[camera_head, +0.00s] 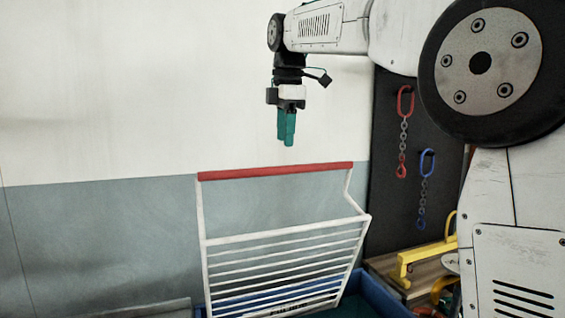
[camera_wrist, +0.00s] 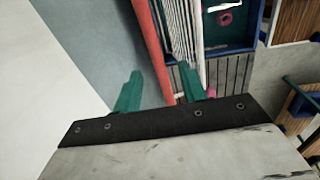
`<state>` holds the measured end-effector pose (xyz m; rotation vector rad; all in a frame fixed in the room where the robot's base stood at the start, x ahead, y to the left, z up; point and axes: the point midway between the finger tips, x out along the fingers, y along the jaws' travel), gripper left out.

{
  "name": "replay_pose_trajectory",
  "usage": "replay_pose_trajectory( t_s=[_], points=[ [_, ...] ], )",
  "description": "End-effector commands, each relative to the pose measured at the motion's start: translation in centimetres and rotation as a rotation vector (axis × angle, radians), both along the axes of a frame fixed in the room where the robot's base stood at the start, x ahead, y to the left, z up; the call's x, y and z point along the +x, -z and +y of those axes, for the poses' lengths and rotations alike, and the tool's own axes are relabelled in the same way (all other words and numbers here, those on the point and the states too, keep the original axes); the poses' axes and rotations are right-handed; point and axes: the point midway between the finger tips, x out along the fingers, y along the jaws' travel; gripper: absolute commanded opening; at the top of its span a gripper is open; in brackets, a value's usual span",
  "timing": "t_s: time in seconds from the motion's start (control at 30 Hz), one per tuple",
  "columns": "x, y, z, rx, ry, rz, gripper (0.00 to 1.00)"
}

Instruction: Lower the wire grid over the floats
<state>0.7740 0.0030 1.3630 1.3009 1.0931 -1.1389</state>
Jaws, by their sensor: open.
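The wire grid (camera_head: 285,240) is white with a red top bar (camera_head: 275,171). It stands raised and tilted over a blue crate (camera_head: 378,292). My gripper (camera_head: 287,140) has teal fingers, points down and is empty above the red bar, apart from it in the head view. In the wrist view my gripper (camera_wrist: 160,90) is open, and the red bar (camera_wrist: 152,45) runs between the lines of the two fingers. The crate there holds a pinkish ring (camera_wrist: 225,18), perhaps a float. Most of the crate's contents are hidden.
A red chain (camera_head: 403,130) and a blue chain (camera_head: 424,190) hang on a dark board at the right. A yellow frame (camera_head: 428,255) rests on wood below them. A wall stands behind the grid. The air left of the gripper is clear.

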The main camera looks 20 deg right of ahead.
Motion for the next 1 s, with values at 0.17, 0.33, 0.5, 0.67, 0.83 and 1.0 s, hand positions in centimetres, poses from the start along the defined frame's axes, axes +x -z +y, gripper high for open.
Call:
replay_pose_trajectory(
  t_s=[0.17, 0.33, 0.5, 0.67, 0.83, 1.0],
  points=[
    [1.0, 0.7, 0.1, -0.006, -0.044, 0.000, 0.41],
    [1.3, 3.3, 0.1, -0.006, -0.043, 0.000, 0.41],
    [1.6, 5.9, 0.1, -0.006, -0.042, -0.001, 0.41],
    [1.8, 7.2, 0.1, -0.006, -0.041, -0.002, 0.41],
    [1.9, 7.5, 0.1, -0.006, -0.041, -0.002, 0.41],
    [1.9, 7.4, 0.1, -0.006, -0.041, -0.002, 0.30]
  ],
)
